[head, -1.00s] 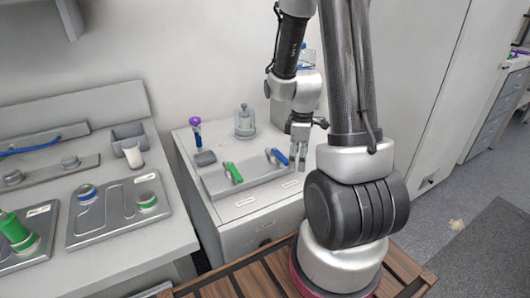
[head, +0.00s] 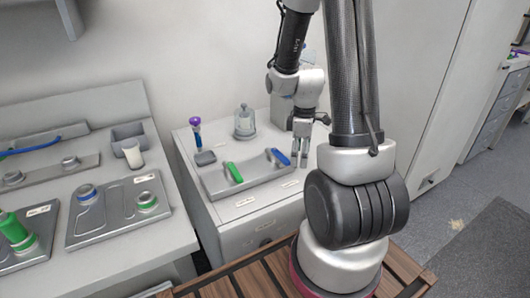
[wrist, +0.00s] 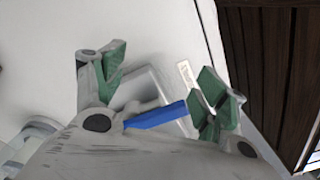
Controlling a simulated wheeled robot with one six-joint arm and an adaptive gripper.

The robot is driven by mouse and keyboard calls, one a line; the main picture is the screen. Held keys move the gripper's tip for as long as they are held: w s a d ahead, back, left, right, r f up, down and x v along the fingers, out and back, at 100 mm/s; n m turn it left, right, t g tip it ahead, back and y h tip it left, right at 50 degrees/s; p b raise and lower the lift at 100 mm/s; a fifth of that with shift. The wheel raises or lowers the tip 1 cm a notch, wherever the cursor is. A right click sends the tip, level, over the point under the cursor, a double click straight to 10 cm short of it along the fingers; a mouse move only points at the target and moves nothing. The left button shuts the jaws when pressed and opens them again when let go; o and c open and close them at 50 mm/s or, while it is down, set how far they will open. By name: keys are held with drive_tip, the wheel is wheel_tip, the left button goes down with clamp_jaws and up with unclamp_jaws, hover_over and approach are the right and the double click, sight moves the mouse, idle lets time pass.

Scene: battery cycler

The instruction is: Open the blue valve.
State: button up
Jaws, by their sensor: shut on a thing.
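The blue valve (head: 281,157) has a lever handle at the right end of a grey tray-like panel on the cabinet top. In the wrist view its blue handle (wrist: 156,116) lies slantwise across the space between the green-padded fingers. My gripper (head: 299,160) points down at the right end of the panel, close beside the blue handle. The exact contact is hidden.
A green-handled valve (head: 233,172) is left of the blue one on the same panel. A purple-topped item (head: 196,126) and a clear glass vessel (head: 244,122) stand behind. A left bench holds a plate (head: 117,212) with blue and green fittings.

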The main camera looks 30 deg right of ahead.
drive_tip(key=r, duration=0.6)
drive_tip(key=shift+w+d, duration=0.2)
drive_tip(key=shift+w, duration=0.2)
drive_tip(key=c, duration=0.7)
drive_tip(key=shift+s+r, duration=0.1)
drive_tip(key=shift+r, duration=0.25)
